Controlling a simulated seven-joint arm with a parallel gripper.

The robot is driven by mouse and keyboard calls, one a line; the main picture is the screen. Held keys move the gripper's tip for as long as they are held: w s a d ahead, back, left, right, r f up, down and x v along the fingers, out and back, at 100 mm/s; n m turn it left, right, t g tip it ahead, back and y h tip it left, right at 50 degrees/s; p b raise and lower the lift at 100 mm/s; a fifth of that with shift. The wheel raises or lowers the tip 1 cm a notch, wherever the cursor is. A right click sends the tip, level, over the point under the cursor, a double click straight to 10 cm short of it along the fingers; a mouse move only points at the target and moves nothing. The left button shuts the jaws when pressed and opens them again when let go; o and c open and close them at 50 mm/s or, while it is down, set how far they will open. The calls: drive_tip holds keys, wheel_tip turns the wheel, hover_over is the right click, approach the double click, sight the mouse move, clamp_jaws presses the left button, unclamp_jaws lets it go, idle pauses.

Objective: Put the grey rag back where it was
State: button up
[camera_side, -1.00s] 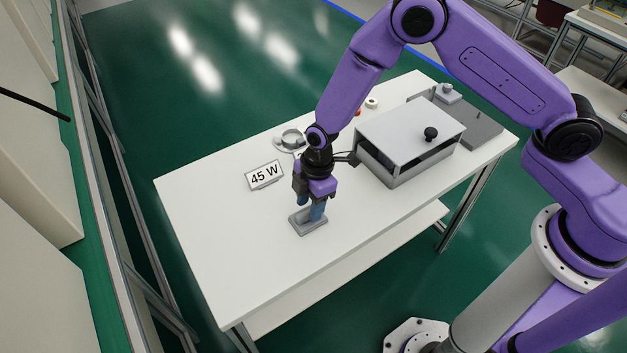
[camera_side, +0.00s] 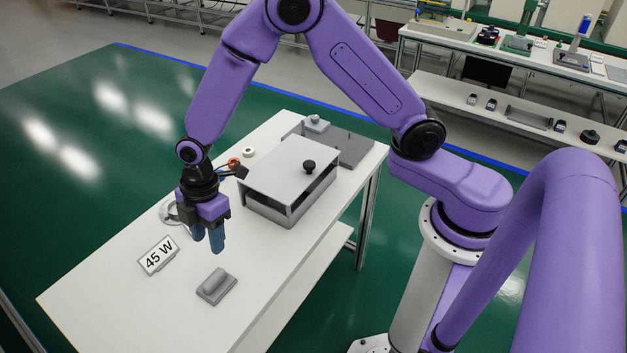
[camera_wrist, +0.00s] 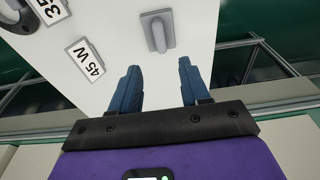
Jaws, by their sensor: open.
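No cloth-like rag is clear in either view. A small grey block with a raised rounded bar (camera_side: 217,286) lies on the white table near its front edge; I cannot tell whether it is the rag. It also shows in the wrist view (camera_wrist: 157,30), beyond my fingertips. My gripper (camera_side: 207,245) points down with blue fingers, above the table and apart from the block. In the wrist view my gripper (camera_wrist: 160,78) has its fingers spread, with only bare table between them.
A "45 W" sign (camera_side: 158,255) stands left of the block. A grey box with a black knob (camera_side: 290,180) stands behind on the right. A grey round part (camera_side: 170,212) is partly hidden behind my gripper. The white table (camera_side: 120,300) is bare at front left.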

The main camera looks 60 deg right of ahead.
drive_tip(key=s+d+r+m, duration=0.2)
drive_tip(key=s+d+r, duration=0.5)
drive_tip(key=s+r, duration=0.5)
drive_tip(key=s+d+r+m+h, duration=0.1)
drive_tip(key=s+d+r+m, duration=0.2)
drive_tip(key=s+d, duration=0.9)
drive_tip(key=shift+s, duration=0.75)
drive_tip(key=shift+r, duration=0.1)
